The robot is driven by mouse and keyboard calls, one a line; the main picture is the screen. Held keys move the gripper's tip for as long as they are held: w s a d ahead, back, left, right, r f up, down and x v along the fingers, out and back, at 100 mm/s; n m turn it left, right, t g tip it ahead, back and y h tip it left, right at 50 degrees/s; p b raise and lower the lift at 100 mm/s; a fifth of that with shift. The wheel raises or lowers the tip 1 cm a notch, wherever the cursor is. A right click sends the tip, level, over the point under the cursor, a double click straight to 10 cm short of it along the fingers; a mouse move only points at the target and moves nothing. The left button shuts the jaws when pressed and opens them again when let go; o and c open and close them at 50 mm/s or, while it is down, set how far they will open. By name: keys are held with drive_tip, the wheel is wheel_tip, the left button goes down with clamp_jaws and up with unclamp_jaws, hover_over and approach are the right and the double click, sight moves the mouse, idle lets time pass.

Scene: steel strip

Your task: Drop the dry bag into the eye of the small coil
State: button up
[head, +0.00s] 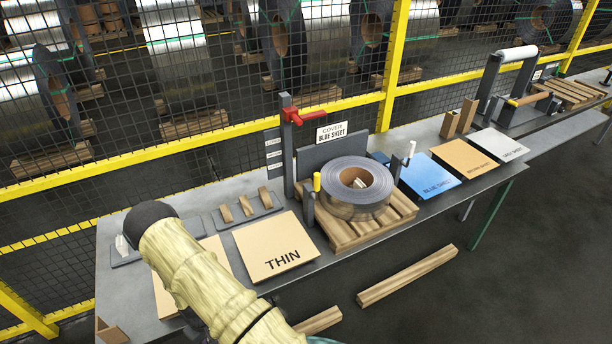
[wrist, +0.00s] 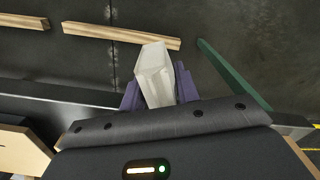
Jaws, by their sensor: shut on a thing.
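The dry bag (wrist: 155,75) is a pale, translucent white packet. In the wrist view it stands between the purple fingers of my gripper (wrist: 158,88), which is shut on it. In the head view my gripper is not clearly seen; my pale arm and its black joint are at the lower left. The small coil (head: 338,204) of grey strip lies flat on a wooden pallet on the bench, with its round eye facing up. A small pale patch shows inside the eye; I cannot tell what it is.
The bench (head: 300,283) holds a THIN card (head: 270,262), a blue sheet (head: 431,175) and more cards. A post with a red handle (head: 297,117) stands behind the coil, and a short yellow-topped post (head: 317,183) beside it. Yellow-framed mesh fencing runs behind. Timber (head: 407,277) lies on the floor.

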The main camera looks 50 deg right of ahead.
wheel_tip(320, 180, down, 8)
drive_tip(key=b, duration=0.6)
drive_tip(key=shift+r+b, duration=0.15)
drive_tip(key=shift+b, duration=0.2)
drive_tip(key=shift+w, duration=0.1)
